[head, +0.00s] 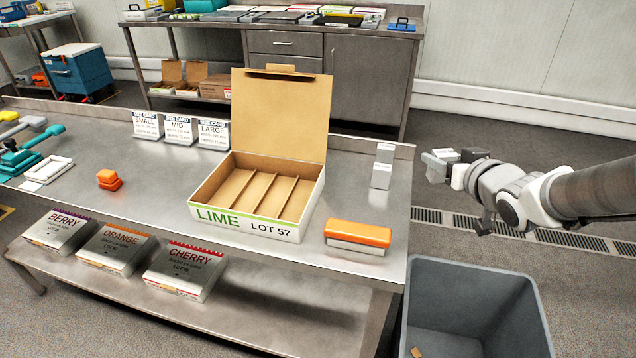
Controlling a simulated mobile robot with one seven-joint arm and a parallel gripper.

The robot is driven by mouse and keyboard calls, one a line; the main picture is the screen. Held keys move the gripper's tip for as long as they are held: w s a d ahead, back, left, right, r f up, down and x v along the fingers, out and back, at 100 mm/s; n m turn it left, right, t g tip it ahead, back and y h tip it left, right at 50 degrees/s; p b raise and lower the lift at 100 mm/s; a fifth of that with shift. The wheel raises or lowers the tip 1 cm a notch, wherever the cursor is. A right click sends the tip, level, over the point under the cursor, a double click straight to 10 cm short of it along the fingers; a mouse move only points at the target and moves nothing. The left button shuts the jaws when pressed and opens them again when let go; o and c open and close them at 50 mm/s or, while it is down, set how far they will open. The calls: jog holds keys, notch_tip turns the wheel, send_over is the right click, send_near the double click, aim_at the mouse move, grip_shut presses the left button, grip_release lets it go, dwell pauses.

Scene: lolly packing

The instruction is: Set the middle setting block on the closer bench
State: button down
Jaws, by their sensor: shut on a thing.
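My gripper (456,163) is in the air at the right, beyond the right end of the closer bench (330,295). It is shut on a small light grey block (436,167), which looks like a setting block and sticks out to the left of the fingers. Two similar pale grey blocks stand near the right edge of the closer bench, one farther back (385,152) and one nearer (381,176). The block in my gripper is apart from both of them. Any size marking on the blocks is too small to read.
An open LIME box (245,222) with empty compartments stands mid-bench. An orange-topped block (358,236) lies to its right. Size cards (179,128) stand at the back. A grey bin (470,290) is on the floor below my gripper. Bare bench lies around the standing blocks.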

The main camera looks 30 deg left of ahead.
jog(key=a+f+b, duration=0.2)
jog(key=a, duration=0.2)
jog(key=a+f+b, duration=0.2)
jog(key=a, duration=0.1)
jog(key=s+a+f+b, duration=0.1)
jog(key=a+f+b, duration=0.1)
jog(key=a+f, duration=0.1)
jog(key=shift+a, duration=0.8)
jog(key=shift+f+b, duration=0.85)
jog(key=shift+f, duration=1.05)
jog(key=shift+f, duration=0.2)
jog(key=shift+c, duration=1.1)
grip_release()
